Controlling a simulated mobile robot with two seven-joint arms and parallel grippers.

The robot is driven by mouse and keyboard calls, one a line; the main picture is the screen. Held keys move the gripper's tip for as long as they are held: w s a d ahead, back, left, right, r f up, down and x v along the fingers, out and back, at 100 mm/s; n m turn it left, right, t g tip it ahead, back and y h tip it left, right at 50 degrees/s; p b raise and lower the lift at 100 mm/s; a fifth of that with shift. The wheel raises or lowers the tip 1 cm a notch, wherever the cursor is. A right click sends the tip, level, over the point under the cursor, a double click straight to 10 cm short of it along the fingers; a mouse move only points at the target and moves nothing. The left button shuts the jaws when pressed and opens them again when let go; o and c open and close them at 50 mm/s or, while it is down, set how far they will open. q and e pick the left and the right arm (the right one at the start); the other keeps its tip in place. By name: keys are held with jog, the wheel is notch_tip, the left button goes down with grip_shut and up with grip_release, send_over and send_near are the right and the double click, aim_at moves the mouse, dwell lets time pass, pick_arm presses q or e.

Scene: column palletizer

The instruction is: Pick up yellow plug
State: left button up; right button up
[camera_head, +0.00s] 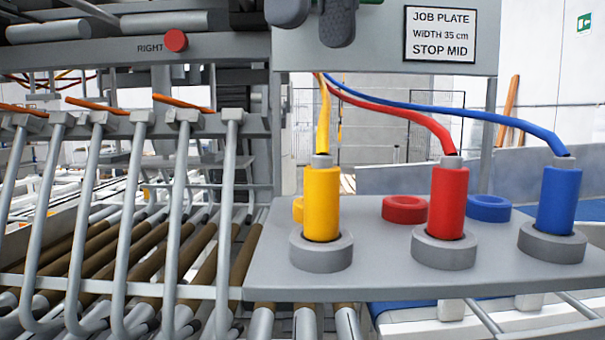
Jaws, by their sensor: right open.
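The yellow plug (321,203) stands upright in a grey ring socket (321,258) at the left of the grey shelf. A yellow cable (323,115) rises from its top. My right gripper (312,20) shows only in part at the top edge, as two dark fingers spread apart with nothing between them. It is above the yellow plug in the picture and apart from it. The rest of this gripper is cut off by the frame. My left gripper is not in view.
A red plug (449,203) and a blue plug (558,200) stand in sockets to the right. Coloured rings, red (405,209) and blue (489,208), lie behind. A sign panel (440,34) hangs above. Metal rods and rollers (200,255) fill the left.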

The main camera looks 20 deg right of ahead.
aim_at(321, 167)
jog(key=shift+s+f, duration=0.2)
jog(key=shift+f, duration=3.55)
jog(key=shift+s+f, duration=0.25)
jog(key=shift+f, duration=1.1)
jog(key=shift+s+f, duration=0.2)
jog(key=shift+f, duration=1.1)
grip_shut()
